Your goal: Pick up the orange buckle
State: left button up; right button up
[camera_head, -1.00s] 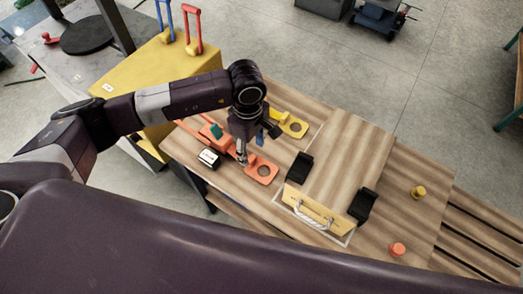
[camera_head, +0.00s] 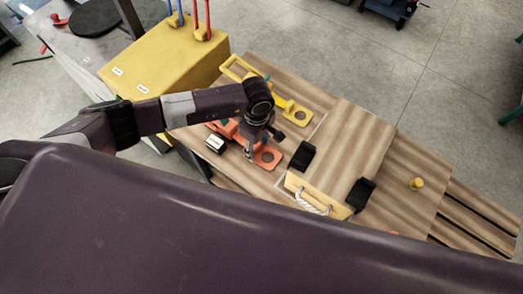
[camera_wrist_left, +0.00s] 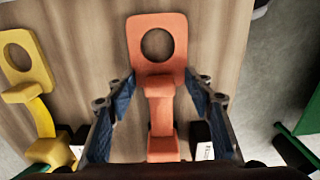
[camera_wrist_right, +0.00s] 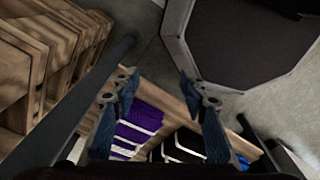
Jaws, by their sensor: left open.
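The orange buckle (camera_head: 267,158) lies on the wooden table top, its flat plate with a round hole showing beyond my left gripper. My left gripper (camera_head: 250,153) points down over it and hides part of its body. In the left wrist view the orange buckle (camera_wrist_left: 160,88) runs between the two open fingers, one on each side, with visible room beside its narrow part. I cannot tell the height of the fingertips over it. My right gripper (camera_wrist_right: 157,78) shows only in its own wrist view, open and empty, away from the buckle.
A yellow buckle (camera_head: 290,108) lies beside the orange one. A small black-and-white box (camera_head: 215,144) sits near it. A wooden panel (camera_head: 350,140) with black blocks and a rope handle (camera_head: 310,201) is to the right. A yellow box (camera_head: 165,62) stands at the left.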

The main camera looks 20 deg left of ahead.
pick_arm(q)
grip_shut()
jog(key=shift+w+r, duration=0.1)
